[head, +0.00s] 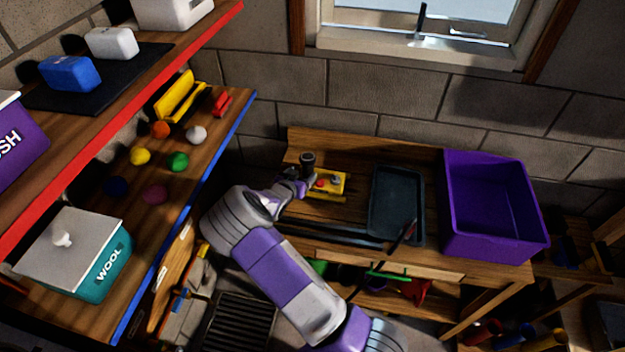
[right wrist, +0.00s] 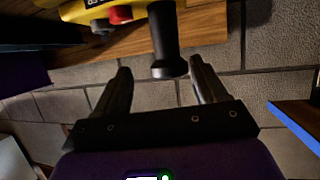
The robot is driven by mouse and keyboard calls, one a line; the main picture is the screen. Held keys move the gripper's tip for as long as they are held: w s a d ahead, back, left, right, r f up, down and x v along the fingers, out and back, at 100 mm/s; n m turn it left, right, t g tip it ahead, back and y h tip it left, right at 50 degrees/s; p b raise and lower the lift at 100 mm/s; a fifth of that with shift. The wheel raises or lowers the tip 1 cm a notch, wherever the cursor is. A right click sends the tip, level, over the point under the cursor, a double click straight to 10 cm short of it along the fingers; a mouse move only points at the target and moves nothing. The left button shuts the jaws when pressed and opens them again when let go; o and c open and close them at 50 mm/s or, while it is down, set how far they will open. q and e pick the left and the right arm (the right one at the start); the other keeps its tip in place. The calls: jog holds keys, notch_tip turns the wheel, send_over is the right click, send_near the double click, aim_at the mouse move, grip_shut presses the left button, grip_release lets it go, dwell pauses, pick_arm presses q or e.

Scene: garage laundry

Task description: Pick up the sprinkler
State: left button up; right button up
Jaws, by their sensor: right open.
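I take the sprinkler to be the dark upright piece with a round, flared end (head: 307,160) on the wooden workbench; its identity is not certain. In the right wrist view the dark piece (right wrist: 164,38) shows between and just beyond my fingertips, with gaps on both sides. A yellow block with red and grey knobs (head: 341,183) lies right beside it; I cannot tell whether the two are joined. The block also shows at the top of the right wrist view (right wrist: 75,12). My right gripper (head: 297,178) is open and empty. My left gripper is out of view.
A dark tray (head: 397,190) and a purple bin (head: 496,250) stand to the right on the workbench (head: 345,146). A block wall rises close behind. At left, a blue-edged shelf (head: 190,205) holds several coloured balls and a teal WOOL box (head: 105,275).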

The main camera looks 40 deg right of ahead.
aim_at(306, 167)
jog(key=shift+w+d+f+b, duration=0.2)
jog(key=shift+w+d+f, duration=0.1)
jog(key=shift+w+f, duration=0.25)
jog(key=shift+w+d+f+b, duration=0.15)
jog(key=shift+w+d+f, duration=0.15)
jog(key=shift+w+f, duration=0.2)
jog(key=shift+d, duration=0.35)
jog(key=x, duration=0.5)
jog(key=shift+w+d+r, duration=0.1)
jog(key=shift+d+r, duration=0.2)
jog(key=shift+r, duration=0.1)
grip_shut()
